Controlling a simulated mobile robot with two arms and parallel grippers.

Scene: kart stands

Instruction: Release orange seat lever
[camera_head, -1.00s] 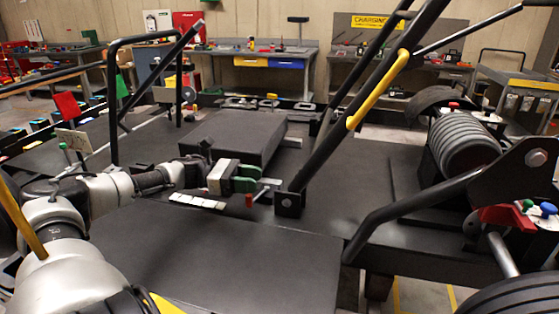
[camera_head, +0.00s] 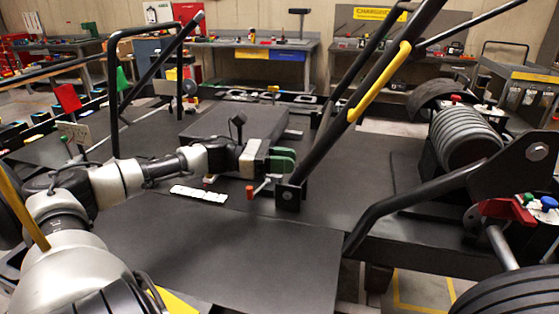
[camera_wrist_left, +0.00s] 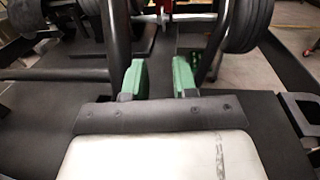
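The seat lever has a small orange-red knob (camera_head: 250,191) on a short grey rod, low on the black kart deck by the foot of the slanted black frame bar. My left gripper (camera_head: 283,160) has green fingers and sits above and a little right of the knob, close beside the slanted bar. In the left wrist view its two green fingers (camera_wrist_left: 159,80) stand apart with nothing seen between them. The lever does not show in that view. Whether a finger touches the bar cannot be told. My right gripper is not in view.
The slanted black bar (camera_head: 352,110) with a yellow grip rises right of my gripper. A raised black block (camera_head: 225,120) lies behind my left arm. A white strip (camera_head: 198,194) lies on the deck. The flat black panel (camera_head: 220,255) in front is clear.

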